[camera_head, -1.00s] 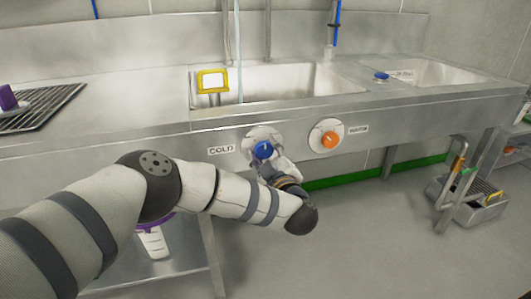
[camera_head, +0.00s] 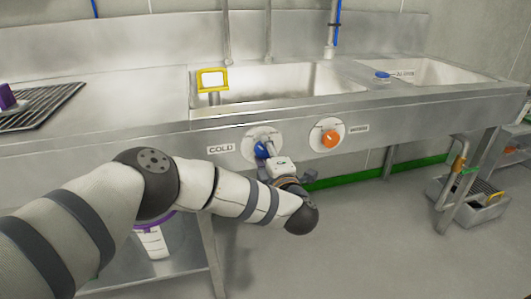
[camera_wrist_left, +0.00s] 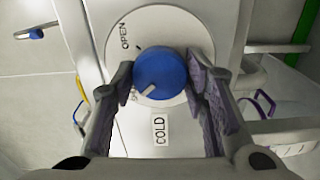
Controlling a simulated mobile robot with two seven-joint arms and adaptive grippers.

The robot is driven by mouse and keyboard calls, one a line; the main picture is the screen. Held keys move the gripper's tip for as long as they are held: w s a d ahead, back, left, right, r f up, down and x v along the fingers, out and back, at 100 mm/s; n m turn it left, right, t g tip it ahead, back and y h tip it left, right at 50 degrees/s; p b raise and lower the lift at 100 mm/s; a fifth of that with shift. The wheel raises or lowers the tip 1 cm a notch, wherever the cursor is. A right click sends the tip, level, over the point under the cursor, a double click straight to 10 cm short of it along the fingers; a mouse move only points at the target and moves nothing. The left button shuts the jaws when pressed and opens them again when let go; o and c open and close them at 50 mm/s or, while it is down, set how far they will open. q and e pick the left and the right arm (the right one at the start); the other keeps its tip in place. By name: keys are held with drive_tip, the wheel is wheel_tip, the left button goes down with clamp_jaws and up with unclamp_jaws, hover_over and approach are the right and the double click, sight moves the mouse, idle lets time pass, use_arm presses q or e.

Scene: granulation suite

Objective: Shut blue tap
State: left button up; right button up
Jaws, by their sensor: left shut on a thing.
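The blue tap (camera_head: 261,149) is a round knob on a white dial on the sink's front panel, beside a COLD label (camera_head: 221,148). My left gripper (camera_head: 268,158) is at the knob from the front. In the left wrist view its fingers lie on both sides of the blue knob (camera_wrist_left: 161,74), closed on it. The knob's white mark points lower left, at a partly covered word on the dial (camera_wrist_left: 178,22); OPEN is at upper left. No water stream shows under the spouts. My right gripper is not in view.
An orange knob (camera_head: 329,139) on its own white dial sits to the right. A yellow-framed sign (camera_head: 212,80) stands at the basin (camera_head: 290,78). A small blue-topped item (camera_head: 382,75) is on the sink ledge. A grey crate (camera_head: 476,205) stands on the floor at right.

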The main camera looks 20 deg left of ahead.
use_arm(q)
drive_tip(key=shift+n, duration=0.4)
drive_tip(key=o, duration=1.1)
drive_tip(key=shift+o, duration=0.2)
drive_tip(key=v, duration=1.2)
